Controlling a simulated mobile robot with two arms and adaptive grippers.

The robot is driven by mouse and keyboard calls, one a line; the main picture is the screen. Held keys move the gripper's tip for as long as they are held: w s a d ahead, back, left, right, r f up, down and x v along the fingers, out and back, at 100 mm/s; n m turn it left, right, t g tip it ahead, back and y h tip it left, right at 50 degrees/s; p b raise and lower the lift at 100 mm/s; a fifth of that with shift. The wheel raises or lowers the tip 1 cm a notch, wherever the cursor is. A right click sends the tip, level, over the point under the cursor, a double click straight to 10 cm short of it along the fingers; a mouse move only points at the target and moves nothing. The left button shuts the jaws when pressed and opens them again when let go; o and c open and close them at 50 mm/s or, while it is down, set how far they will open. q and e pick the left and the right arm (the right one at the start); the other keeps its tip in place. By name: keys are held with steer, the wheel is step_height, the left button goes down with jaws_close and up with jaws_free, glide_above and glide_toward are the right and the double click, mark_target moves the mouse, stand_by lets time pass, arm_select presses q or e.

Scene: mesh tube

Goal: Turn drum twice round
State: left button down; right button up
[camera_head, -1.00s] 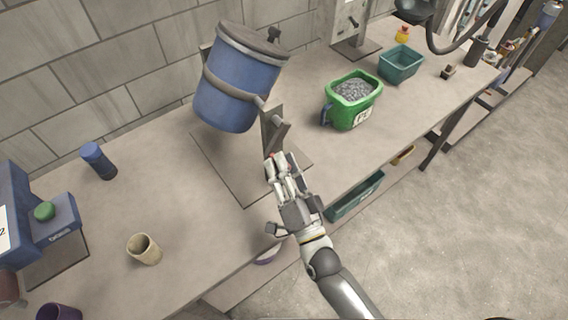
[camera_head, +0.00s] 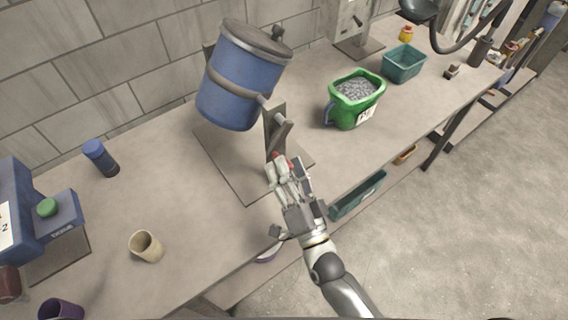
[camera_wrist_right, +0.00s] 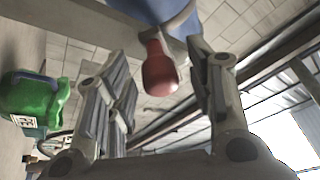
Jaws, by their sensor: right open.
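The blue drum (camera_head: 240,82) with a grey lid and grey band sits tilted on a stand with a flat base plate (camera_head: 222,163) on the bench. A crank with a red handle is at the stand's front. The red handle (camera_wrist_right: 159,70) shows in the right wrist view between the two fingers, with gaps to both. My right gripper (camera_head: 284,172) is open at the handle; in the head view its fingers cover most of the handle. The drum's blue underside (camera_wrist_right: 165,10) shows at the top of the wrist view. My left gripper is not in view.
A green tub of grey pellets (camera_head: 354,98) and a teal bin (camera_head: 404,63) stand right of the drum. A beige cup (camera_head: 146,246), a blue cylinder (camera_head: 100,158) and a blue machine (camera_head: 45,215) are on the left. The bench front edge runs beneath my right arm.

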steer(key=v, duration=1)
steer(key=shift+s, duration=0.35)
steer(key=shift+d+f, duration=0.1)
